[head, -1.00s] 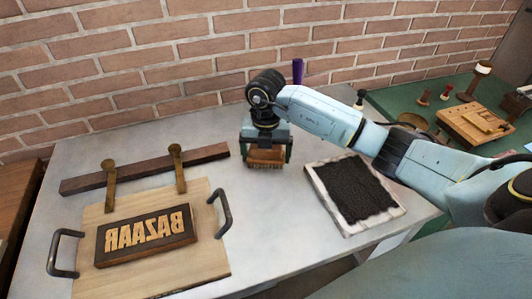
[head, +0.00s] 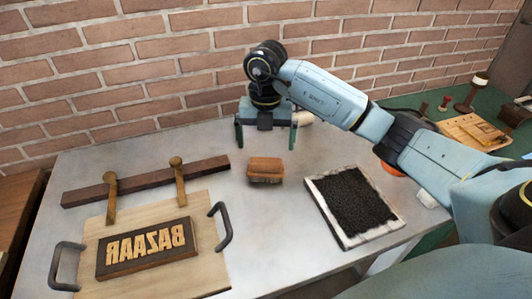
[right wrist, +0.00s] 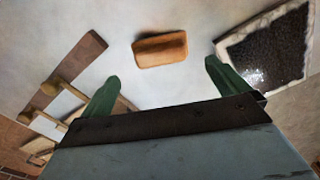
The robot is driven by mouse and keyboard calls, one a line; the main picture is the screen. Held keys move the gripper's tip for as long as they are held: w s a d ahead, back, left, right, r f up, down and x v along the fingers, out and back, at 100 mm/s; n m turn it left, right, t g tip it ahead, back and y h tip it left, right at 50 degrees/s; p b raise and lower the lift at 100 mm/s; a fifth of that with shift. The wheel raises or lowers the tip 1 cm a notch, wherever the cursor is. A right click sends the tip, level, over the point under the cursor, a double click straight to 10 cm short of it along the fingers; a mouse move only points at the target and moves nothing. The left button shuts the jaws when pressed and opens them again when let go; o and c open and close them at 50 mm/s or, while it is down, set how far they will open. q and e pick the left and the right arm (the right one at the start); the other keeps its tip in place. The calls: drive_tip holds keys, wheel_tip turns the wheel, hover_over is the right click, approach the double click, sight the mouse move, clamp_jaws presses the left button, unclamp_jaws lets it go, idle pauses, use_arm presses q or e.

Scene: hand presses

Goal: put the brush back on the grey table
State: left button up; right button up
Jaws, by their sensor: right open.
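The brush (head: 265,170) has a brown wooden back and rests on the grey table (head: 275,225), between the wooden board and the black pad. It also shows in the right wrist view (right wrist: 160,48), lying ahead of the fingers. My right gripper (head: 266,142) is open and empty, above and behind the brush in the head view. Its two green fingers stand apart in the right wrist view (right wrist: 160,80), with a gap between them and the brush. My left gripper is not in view.
A board (head: 215,265) with handles holds a BAZAAR block (head: 147,249) at left. A dark bar (head: 140,182) lies behind it. A black pad in a pale tray (head: 352,200) is at right. A brick wall stands behind. A green table (head: 440,107) is at far right.

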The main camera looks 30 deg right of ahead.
drive_tip(key=shift+r, duration=1.3)
